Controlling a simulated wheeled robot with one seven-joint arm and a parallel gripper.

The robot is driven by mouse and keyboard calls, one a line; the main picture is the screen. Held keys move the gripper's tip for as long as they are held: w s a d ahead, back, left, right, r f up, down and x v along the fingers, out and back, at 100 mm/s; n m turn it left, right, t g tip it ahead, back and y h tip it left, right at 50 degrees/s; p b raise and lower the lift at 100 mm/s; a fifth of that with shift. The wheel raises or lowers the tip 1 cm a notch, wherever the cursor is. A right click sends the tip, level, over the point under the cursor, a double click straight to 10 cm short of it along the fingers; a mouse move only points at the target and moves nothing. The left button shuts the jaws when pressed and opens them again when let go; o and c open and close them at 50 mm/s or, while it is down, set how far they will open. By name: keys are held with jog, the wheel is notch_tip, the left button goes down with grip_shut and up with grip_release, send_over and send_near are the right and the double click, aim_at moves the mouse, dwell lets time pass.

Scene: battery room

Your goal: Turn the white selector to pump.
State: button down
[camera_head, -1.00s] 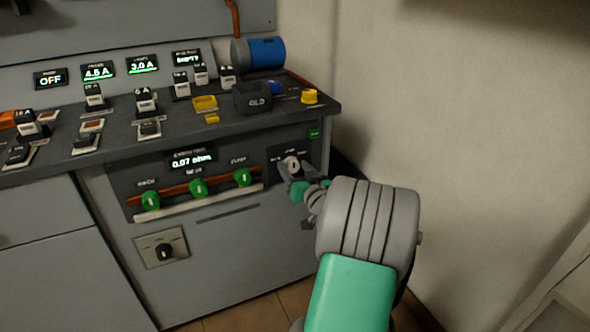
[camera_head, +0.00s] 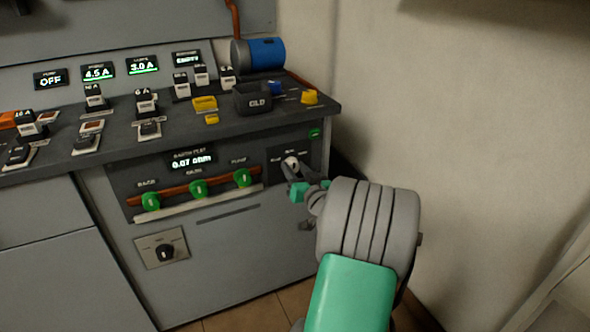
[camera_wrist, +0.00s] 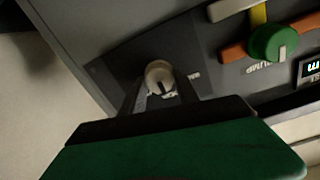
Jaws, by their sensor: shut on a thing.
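The white selector (camera_head: 291,163) is a small round knob on a dark plate (camera_head: 309,158) at the right end of the cabinet front. Small labels sit around it, too small to read surely. In the wrist view the white selector (camera_wrist: 159,76) shows a dark pointer line on its face. My gripper (camera_head: 292,171) reaches it from the front right, and its fingers are shut on the knob's sides. In the wrist view my gripper (camera_wrist: 158,92) has one dark finger on each side of the knob. The fingers hide part of the plate.
Left of it are green knobs (camera_head: 242,177) on an orange-brown bar, under a display reading about 0.07 ohm (camera_head: 192,161). A black knob (camera_head: 164,252) sits lower left. The counter (camera_head: 322,107) juts out above. A bare wall (camera_head: 480,130) stands at right.

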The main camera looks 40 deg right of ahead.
jog(key=m+p, duration=0.2)
jog(key=m, duration=0.3)
jog(key=shift+d+r+m+p, duration=0.1)
jog(key=shift+m+p, duration=0.3)
jog(key=m+p, duration=0.2)
jog(key=m, duration=0.1)
jog(key=shift+m+p, duration=0.6)
jog(key=shift+m, duration=0.8)
jog(key=shift+f, duration=0.2)
jog(key=c, duration=0.9)
grip_release()
jog(key=shift+s, duration=0.1)
